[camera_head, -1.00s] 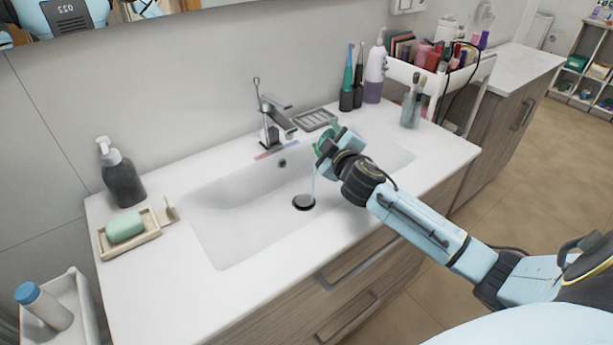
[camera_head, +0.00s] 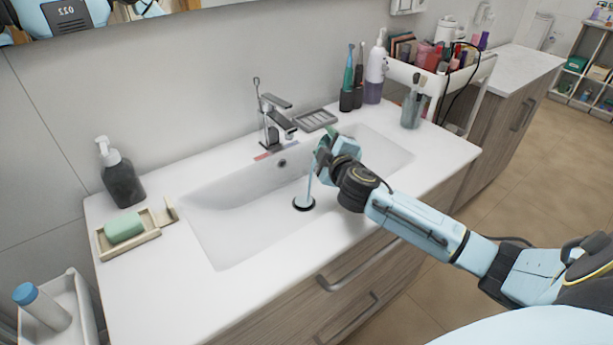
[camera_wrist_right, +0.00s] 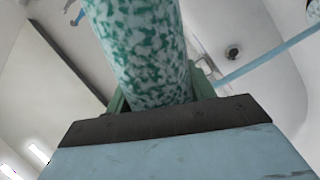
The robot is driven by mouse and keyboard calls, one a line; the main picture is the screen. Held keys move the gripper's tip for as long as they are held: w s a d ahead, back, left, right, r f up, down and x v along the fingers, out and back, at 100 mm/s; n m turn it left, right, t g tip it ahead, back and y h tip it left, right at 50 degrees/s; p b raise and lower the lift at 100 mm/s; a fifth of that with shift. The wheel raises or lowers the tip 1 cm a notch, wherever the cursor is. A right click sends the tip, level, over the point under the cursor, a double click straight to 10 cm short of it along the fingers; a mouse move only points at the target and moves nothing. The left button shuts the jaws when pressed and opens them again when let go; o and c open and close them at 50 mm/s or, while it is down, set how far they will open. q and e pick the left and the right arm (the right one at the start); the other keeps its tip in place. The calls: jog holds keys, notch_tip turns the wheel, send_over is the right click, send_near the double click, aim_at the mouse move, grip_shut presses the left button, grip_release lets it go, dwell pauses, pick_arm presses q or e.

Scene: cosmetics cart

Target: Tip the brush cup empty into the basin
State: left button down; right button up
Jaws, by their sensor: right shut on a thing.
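The brush cup (camera_wrist_right: 148,50), speckled green and white, fills the upper middle of the right wrist view. My right gripper (camera_head: 324,149) is shut on it and holds it tilted over the basin (camera_head: 235,215). A pale blue stream (camera_head: 309,186) runs down from the cup to the dark drain (camera_head: 304,203); the stream also shows in the wrist view (camera_wrist_right: 270,58). The cup is mostly hidden by the gripper in the head view, and its inside is not visible. My left gripper is not in view.
The faucet (camera_head: 272,115) stands behind the basin. A soap dish (camera_head: 130,240) and dark dispenser (camera_head: 122,180) are on the left. A clear glass with brushes (camera_head: 411,108), bottles and a loaded cart (camera_head: 480,75) are on the right. The front counter is clear.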

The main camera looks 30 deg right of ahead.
jog(key=shift+w+a+f+n, duration=0.1)
jog(key=shift+f+n, duration=0.4)
jog(key=shift+n, duration=0.3)
dwell(0.4)
jog(key=shift+w+a+f+n+h, duration=0.2)
jog(key=shift+a+f+n+h, duration=0.1)
jog(key=shift+a+f+n, duration=0.3)
jog(key=shift+w+a, duration=0.1)
jog(key=shift+a, duration=0.2)
dwell(0.3)
jog(key=shift+a+r+n+p, duration=0.1)
jog(key=shift+a+n+p, duration=0.05)
jog(key=shift+n+p, duration=0.6)
dwell(0.4)
jog(key=shift+a+n+p, duration=0.1)
jog(key=shift+n+p, duration=0.25)
jog(key=shift+p, duration=0.05)
